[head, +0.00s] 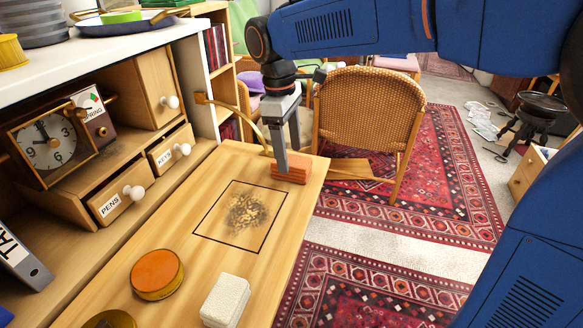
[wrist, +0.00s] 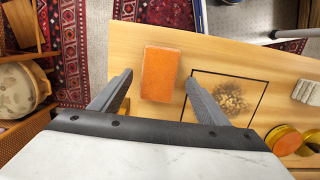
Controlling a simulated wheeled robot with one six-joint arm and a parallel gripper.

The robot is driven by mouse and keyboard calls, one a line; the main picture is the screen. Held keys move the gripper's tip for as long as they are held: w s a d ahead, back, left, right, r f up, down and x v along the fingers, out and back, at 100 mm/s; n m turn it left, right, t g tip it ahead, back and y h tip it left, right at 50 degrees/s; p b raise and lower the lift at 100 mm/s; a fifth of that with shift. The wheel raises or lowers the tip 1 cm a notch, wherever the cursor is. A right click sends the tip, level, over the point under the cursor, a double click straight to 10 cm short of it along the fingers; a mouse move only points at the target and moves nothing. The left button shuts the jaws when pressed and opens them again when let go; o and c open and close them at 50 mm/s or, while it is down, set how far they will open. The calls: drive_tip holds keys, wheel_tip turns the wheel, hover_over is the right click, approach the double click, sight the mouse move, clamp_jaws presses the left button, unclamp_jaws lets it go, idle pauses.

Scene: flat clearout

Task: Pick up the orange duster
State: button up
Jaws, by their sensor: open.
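The orange duster (head: 291,168) is a small block lying on the wooden desk flap (head: 180,213), near its far right corner. In the wrist view the duster (wrist: 161,74) lies flat, ahead of and between my two fingers. My gripper (wrist: 164,92) is open and empty, one finger to each side of the duster's line. In the head view my gripper (head: 282,165) points down right at the duster and partly hides it. I cannot tell whether a finger touches it.
A black-outlined square with a dark smudge (head: 246,209) is beside the duster. An orange-topped round tin (head: 157,274) and a white block (head: 226,300) stand nearer. A curved brass stay (head: 240,115) rises behind. A wicker chair (head: 368,110) stands beyond the edge.

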sight(291, 160)
drive_tip(key=shift+d+f, duration=0.15)
drive_tip(key=shift+f, duration=0.75)
drive_tip(key=shift+d+f, duration=0.15)
drive_tip(key=shift+f, duration=0.75)
drive_tip(key=c, duration=1.1)
drive_tip(key=shift+c, duration=0.2)
wheel_tip(291, 160, up, 10)
drive_tip(key=shift+r, duration=0.1)
drive_tip(key=shift+o, duration=0.5)
